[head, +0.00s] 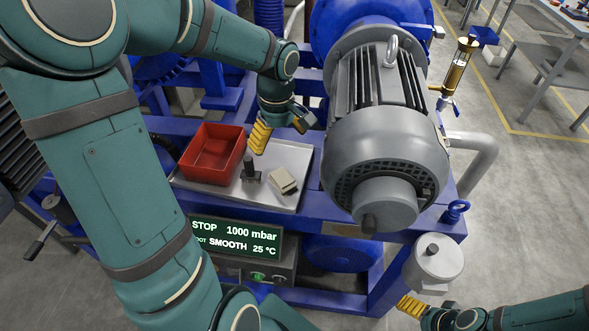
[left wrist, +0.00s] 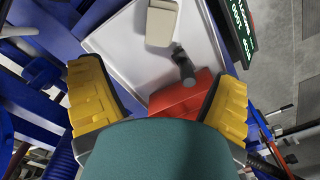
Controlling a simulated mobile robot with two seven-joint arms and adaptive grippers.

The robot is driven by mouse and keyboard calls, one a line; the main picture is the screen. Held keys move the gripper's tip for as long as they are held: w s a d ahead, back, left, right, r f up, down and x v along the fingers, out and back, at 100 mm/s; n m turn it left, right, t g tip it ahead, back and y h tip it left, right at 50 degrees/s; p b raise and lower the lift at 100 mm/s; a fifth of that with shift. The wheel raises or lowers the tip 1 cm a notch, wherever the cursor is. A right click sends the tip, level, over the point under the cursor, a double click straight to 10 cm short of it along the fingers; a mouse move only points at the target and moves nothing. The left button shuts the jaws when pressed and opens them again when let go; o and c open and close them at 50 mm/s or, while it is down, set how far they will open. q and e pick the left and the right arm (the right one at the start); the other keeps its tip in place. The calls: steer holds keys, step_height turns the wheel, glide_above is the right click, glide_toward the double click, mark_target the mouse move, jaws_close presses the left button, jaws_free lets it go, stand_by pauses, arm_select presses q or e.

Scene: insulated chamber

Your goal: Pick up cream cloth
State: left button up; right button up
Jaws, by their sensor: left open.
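The cream cloth (head: 283,181) is a small folded pad on the right part of a pale metal tray (head: 292,155). In the left wrist view the cloth (left wrist: 162,24) lies near the top, beyond the fingertips. My left gripper (head: 280,129) is open and empty, above the back of the tray and apart from the cloth. In the left wrist view its yellow fingers stand wide apart at both sides. My right gripper (head: 413,308) is low at the right, away from the tray; only part of its yellow fingers shows.
A red bin (head: 206,172) stands on the tray's left part. A small dark upright part (head: 250,168) stands between bin and cloth. A large grey motor (head: 385,140) rises right of the tray. A display panel (head: 236,239) is below the tray's front edge.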

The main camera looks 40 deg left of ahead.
mark_target(282, 177)
arm_select(q)
steer(key=f, duration=0.4)
steer(key=f+b, duration=0.1)
steer(key=f, duration=0.3)
steer(key=shift+s+f+b, duration=0.2)
steer(key=shift+f+b, duration=0.05)
steer(key=shift+b, duration=0.05)
steer(key=shift+w+d+f+b, duration=0.1)
steer(key=shift+f+b, duration=0.2)
steer(key=shift+f, duration=1.05)
steer(key=shift+d+f+b, duration=0.1)
steer(key=shift+f+b, duration=0.15)
steer(key=shift+f, duration=1.05)
steer(key=c, duration=1.2)
step_height(282, 177, up, 18)
steer(key=p, duration=0.3)
steer(key=shift+c, duration=0.3)
steer(key=o, duration=0.6)
steer(key=c, duration=0.5)
